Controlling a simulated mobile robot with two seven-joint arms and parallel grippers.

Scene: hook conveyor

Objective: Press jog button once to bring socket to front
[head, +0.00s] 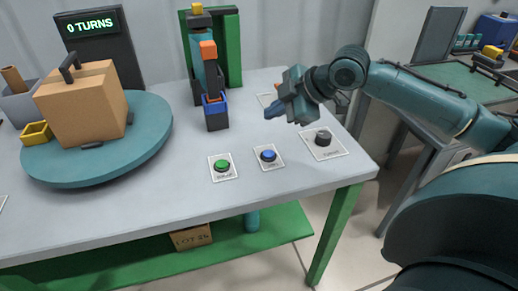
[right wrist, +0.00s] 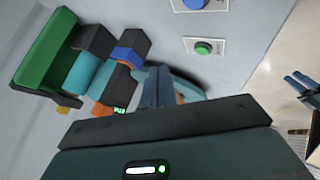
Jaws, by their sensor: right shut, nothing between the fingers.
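A blue button (head: 268,155) on a small white plate sits near the table's front edge. A green button (head: 222,165) on its own plate is just left of it. Both labels are too small to read, so I cannot tell which is the jog button. Both also show in the right wrist view, green (right wrist: 203,48) and blue (right wrist: 193,4). I cannot clearly identify the socket. My right gripper (head: 272,112) is shut and empty, above the table behind the blue button and apart from it. Its fingers show in the wrist view (right wrist: 158,88). My left gripper is out of view.
A teal turntable (head: 155,120) carries a brown box (head: 82,110) and a yellow block (head: 36,133). A display (head: 92,27) reads "0 TURNS". A green frame (head: 233,50) with a blue-and-orange stack (head: 208,75) stands behind. A dark knob (head: 323,139) is at right.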

